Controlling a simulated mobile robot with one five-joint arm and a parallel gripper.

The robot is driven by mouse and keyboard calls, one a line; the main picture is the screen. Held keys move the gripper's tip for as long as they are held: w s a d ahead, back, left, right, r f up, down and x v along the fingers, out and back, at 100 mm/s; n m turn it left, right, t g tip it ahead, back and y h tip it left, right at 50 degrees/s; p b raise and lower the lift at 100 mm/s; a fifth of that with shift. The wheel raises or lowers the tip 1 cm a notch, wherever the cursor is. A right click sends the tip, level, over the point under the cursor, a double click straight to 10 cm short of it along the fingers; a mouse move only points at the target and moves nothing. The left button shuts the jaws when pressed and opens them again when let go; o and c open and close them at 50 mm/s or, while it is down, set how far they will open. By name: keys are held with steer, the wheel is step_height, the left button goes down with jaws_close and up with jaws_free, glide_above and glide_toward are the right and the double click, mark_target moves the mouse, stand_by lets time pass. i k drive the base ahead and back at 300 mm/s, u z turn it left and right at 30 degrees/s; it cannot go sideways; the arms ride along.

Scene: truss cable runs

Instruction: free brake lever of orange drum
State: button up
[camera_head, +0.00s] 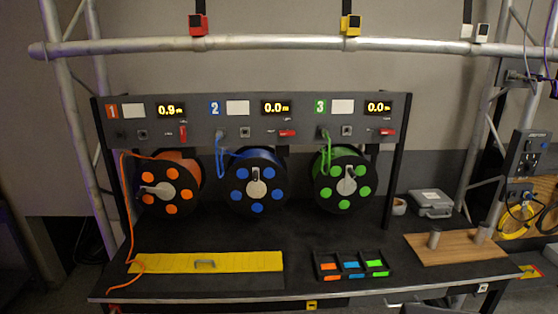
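The orange drum (168,185), black with orange spots, hangs at the left under panel number 1. Its red brake lever (183,132) stands upright on the panel above it, beside a display (171,110) reading about 0.9. The red levers of the blue drum (287,133) and the green drum (387,132) lie sideways. An orange cable (128,215) runs from the orange drum down its left side, over the left end of a yellow ramp (235,262) and to the table's front edge. My gripper is not in view.
The blue drum (254,181) and green drum (343,180) hang to the right. A black tray (352,267) with coloured pieces, a wooden board (460,247) with two posts and a grey case (430,203) stand on the table.

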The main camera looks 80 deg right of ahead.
mark_target(183, 131)
steer(key=z, duration=0.5)
steer(key=k, duration=0.15)
steer(key=z, duration=2.7)
steer(key=k, duration=0.8)
steer(key=u, duration=0.95)
steer(key=i, duration=1.05)
steer(key=z, duration=0.15)
